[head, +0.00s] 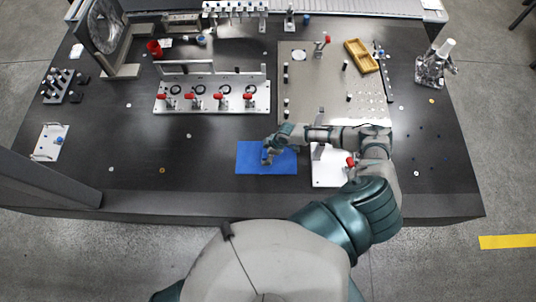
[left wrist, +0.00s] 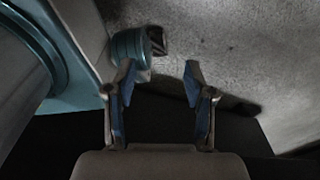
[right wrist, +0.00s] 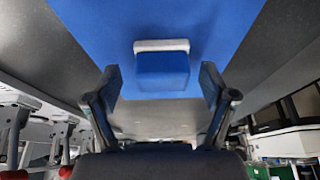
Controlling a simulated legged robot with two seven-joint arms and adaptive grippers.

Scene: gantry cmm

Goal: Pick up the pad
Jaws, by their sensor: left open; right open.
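A blue mat (head: 249,164) lies flat near the table's front edge, left of my right arm. My right gripper (head: 267,155) is over it. In the right wrist view, a small blue pad with a pale grey layer (right wrist: 162,70) is against the mat (right wrist: 215,25). The open fingers of my right gripper (right wrist: 160,88) are on either side of this pad, with gaps visible. In the head view the gripper largely hides the pad. My left gripper (left wrist: 160,76) is open and empty in the left wrist view, with floor beyond it.
A white plate (head: 325,170) lies under my right forearm. A large grey plate (head: 310,75) with small parts and a yellow tray (head: 361,56) is behind. A fixture with red knobs (head: 212,97) stands behind the mat. The front left table area is mostly clear.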

